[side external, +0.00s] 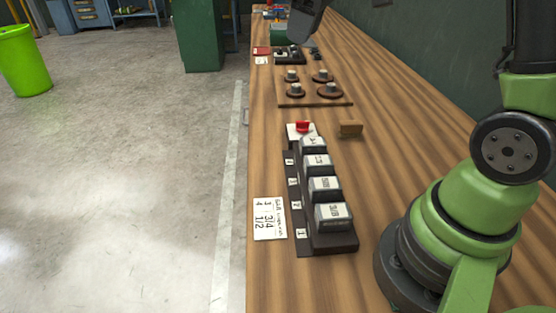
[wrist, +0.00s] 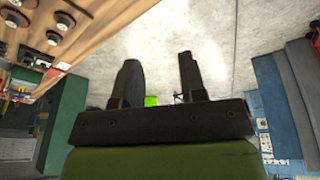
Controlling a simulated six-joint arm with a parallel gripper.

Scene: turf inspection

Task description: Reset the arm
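Beyond the fingers lies the pale floor (wrist: 225,50), with the bench at the upper left. A dark grey part at the top of the side view is cut off by the frame, and I cannot tell whether it is my gripper.
A dark rack (side external: 335,243) holds several grey blocks, with a white card (side external: 268,219) beside it. A red piece (side external: 303,127), a small wooden block (side external: 350,129) and a board (side external: 313,102) with round parts stand farther back. A green bin (side external: 24,62) is on the floor.

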